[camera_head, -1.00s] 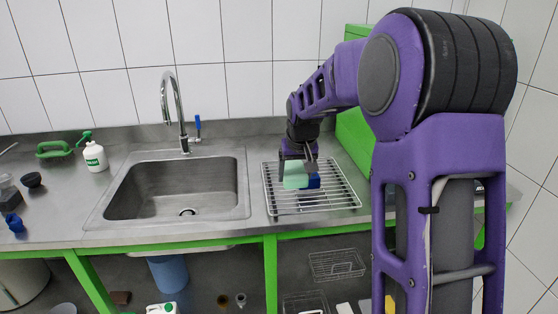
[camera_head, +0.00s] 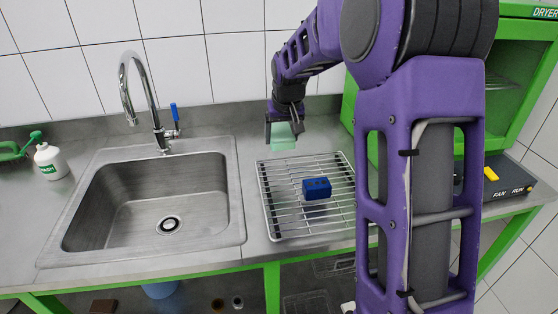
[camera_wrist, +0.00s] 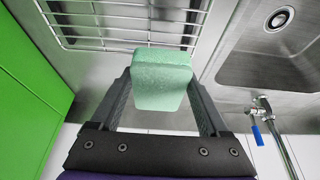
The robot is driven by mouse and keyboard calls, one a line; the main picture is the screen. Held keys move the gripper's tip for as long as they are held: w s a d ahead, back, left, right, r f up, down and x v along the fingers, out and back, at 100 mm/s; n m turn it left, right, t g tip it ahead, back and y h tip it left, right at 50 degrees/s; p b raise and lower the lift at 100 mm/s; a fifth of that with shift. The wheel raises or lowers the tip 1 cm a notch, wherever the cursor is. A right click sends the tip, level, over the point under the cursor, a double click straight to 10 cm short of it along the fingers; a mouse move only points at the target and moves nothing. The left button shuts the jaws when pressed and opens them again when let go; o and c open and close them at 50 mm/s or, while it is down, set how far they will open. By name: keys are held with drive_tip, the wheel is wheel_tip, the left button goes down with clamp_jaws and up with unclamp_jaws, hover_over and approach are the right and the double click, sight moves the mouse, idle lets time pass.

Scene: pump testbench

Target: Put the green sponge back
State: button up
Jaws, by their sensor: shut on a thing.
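The green sponge (camera_head: 283,137) is a pale green block held between the fingers of my gripper (camera_head: 284,124). In the head view it is above the back edge of the wire drying rack, near the wall. In the wrist view the sponge (camera_wrist: 161,82) sits between the two dark fingers of my gripper (camera_wrist: 160,100), which is shut on it. The rack (camera_wrist: 100,38) lies beyond it there. Whether the sponge touches anything below cannot be told.
A blue block (camera_head: 316,188) lies on the drying rack (camera_head: 275,215). The sink (camera_head: 150,205) and its tap (camera_head: 150,100) are left of the rack. A white bottle (camera_head: 51,162) stands far left. A green dryer cabinet (camera_head: 528,90) and a FAN/RUN panel (camera_head: 508,178) are at right.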

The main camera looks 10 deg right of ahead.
sight(281, 169)
wheel_tip(281, 169, down, 9)
drive_tip(key=shift+b, duration=0.35)
drive_tip(key=shift+f, duration=0.2)
drive_tip(key=o, duration=1.3)
drive_tip(key=shift+r, duration=0.1)
drive_tip(key=shift+s+r, duration=0.1)
drive_tip(key=shift+r, duration=0.2)
drive_tip(key=p+v, duration=0.1)
drive_tip(key=v, duration=1)
drive_tip(key=shift+s+r, duration=0.2)
drive_tip(key=shift+r, duration=0.05)
